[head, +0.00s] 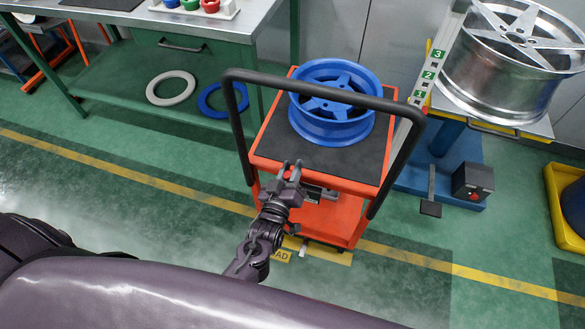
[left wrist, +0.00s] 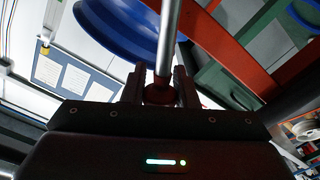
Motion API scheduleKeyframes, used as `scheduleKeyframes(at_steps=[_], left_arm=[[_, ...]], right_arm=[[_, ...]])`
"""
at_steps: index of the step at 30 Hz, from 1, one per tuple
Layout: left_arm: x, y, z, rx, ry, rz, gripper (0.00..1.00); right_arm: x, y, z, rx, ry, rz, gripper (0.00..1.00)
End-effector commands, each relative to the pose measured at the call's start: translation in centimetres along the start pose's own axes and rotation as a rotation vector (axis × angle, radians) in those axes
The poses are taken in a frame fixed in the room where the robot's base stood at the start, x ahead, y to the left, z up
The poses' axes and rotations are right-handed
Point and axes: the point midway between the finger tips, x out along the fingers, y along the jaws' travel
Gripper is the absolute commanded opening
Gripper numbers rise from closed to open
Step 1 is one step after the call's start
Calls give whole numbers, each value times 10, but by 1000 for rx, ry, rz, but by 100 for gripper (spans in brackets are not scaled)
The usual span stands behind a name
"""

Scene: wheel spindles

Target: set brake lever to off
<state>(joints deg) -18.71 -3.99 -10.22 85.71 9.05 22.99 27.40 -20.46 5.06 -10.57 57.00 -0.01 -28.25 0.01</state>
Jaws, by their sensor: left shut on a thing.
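The brake lever shows in the left wrist view as a pale metal rod (left wrist: 168,42) with a dark red knob (left wrist: 160,94) at its near end. My left gripper (left wrist: 160,84) has its two fingers closed on either side of this knob. A dark and grey fitting (head: 320,193) sits under the cart top, just right of the gripper. My right gripper is not in view.
A blue wheel (head: 333,130) lies on the cart's dark top, behind a black handle bar (head: 240,125). A green workbench (head: 140,62) stands at the left. A stand with a silver wheel (head: 500,75) and a black box (head: 472,181) are at the right.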

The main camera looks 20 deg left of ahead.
Motion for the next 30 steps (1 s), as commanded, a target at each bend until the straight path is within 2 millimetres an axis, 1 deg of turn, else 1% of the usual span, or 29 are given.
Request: scheduleKeyframes(at_steps=[7, 8, 12, 20, 22, 26, 30], left_arm=[[-1, -3, 1, 1, -3, -6, 0], [-1, -3, 1, 1, -3, -6, 29], [-1, -2, 1, 1, -2, -5, 47], [-1, -1, 0, 1, -1, -3, 48], [-4, -1, 1, 1, -2, -3, 48], [-21, -2, 1, 2, -4, -4, 48], [-46, -2, 1, 2, -5, -5, 48]], right_arm=[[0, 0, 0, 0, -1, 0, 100], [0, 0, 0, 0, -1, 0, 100], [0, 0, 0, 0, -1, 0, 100], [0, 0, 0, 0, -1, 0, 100], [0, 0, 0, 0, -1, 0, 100], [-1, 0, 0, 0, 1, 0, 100], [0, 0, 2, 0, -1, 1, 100]])
